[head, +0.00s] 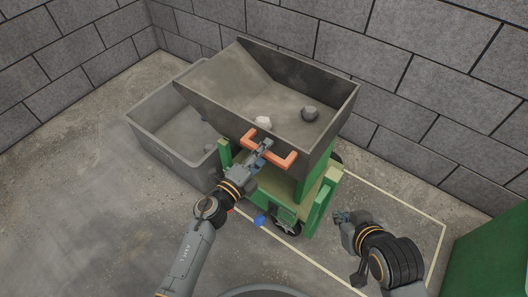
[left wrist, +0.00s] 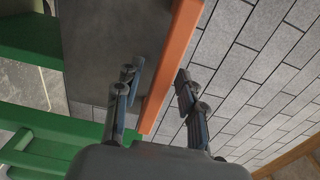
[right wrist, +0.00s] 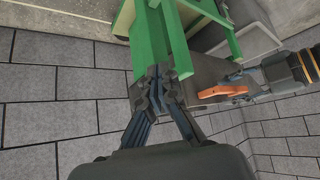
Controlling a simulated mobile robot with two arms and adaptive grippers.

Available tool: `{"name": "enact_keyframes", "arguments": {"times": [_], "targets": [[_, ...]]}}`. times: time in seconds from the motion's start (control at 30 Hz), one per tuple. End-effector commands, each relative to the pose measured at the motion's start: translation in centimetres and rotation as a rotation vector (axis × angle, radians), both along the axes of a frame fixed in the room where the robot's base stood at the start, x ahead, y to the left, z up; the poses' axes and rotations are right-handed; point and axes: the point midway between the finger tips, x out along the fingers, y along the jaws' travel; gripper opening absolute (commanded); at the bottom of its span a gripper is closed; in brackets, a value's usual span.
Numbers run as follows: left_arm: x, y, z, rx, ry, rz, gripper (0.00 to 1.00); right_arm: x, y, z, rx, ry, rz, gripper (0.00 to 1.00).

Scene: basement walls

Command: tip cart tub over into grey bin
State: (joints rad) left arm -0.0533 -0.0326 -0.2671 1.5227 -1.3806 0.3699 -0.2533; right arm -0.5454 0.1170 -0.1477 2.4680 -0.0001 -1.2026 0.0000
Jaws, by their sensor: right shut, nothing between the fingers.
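The grey cart tub (head: 215,75) sits on a green cart frame (head: 316,200), its sloped left end overhanging the grey bin (head: 148,133). A pale lump (head: 263,122) and a dark lump (head: 310,114) lie in the tub. An orange handle (head: 284,160) is on the tub's near side. My left gripper (head: 262,150) is at this handle; in the left wrist view its fingers (left wrist: 160,82) stand apart on either side of the orange bar (left wrist: 172,70), with visible gaps. My right gripper (head: 342,216) is shut and empty, right of the cart.
Block walls (head: 440,70) stand behind and to the right. A green box-like object (head: 495,255) stands at the lower right. A pale line (head: 400,203) marks the floor around the cart. A small blue part (head: 260,221) shows low on the cart. Floor at the left is clear.

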Motion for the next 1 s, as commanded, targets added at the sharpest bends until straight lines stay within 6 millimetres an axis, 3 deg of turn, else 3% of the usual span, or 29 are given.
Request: {"name": "enact_keyframes", "arguments": {"times": [0.1, 0.13, 0.3, 0.73, 0.87, 1.0], "targets": [[0.0, 0.0, 0.0, 0.0, 0.0, 0.0, 0.4, 0.0, 0.0, 0.0, 0.0, 0.0, 0.0, 0.0], [0.0, 0.0, 0.0, -0.001, 0.001, 0.0, 0.36, 0.0, 0.0, 0.0, 0.0, 0.0, 0.0, 0.0], [0.0, 0.0, 0.0, -0.001, 0.001, 0.0, 0.01, 0.0, 0.0, 0.0, 0.0, 0.001, 0.0, 0.0], [0.0, 0.3, 0.2, -0.005, 0.004, 0.001, 0.0, -0.4, -0.1, -0.1, -0.004, 0.022, 0.0, 0.0], [0.2, 0.9, 0.6, -0.019, 0.014, 0.002, 0.0, -2.3, -0.9, -0.9, -0.027, 0.122, -0.011, 0.0], [0.5, 2.1, 1.3, -0.041, 0.03, 0.003, 0.0, -5.6, -1.9, -1.9, -0.06, 0.282, -0.024, 0.0]]}}
